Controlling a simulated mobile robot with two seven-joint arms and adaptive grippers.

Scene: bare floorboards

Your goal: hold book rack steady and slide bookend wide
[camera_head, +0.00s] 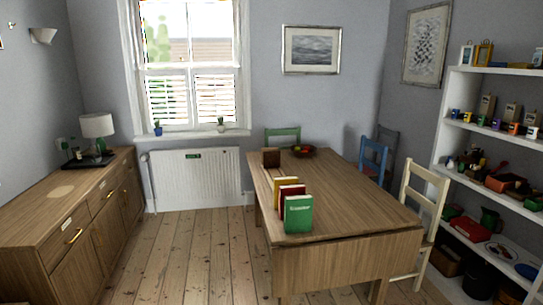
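Several upright books stand on the near left part of the wooden table: a green book (299,214) in front, a red book (291,194) behind it and a yellow one (287,182) behind that. A dark brown upright block (271,158), which looks like a bookend, stands apart at the table's far left. Thin lines run along the tabletop between the block and the books; I cannot tell how much of this is the book rack. Neither of my grippers is in view.
The table (360,205) is mostly clear on its right, with a fruit bowl (303,150) at the far end. Green, blue and cream chairs (424,205) stand around it. A sideboard (75,210) is at the left and loaded white shelves (490,135) at the right. Floorboards (180,255) are open between sideboard and table.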

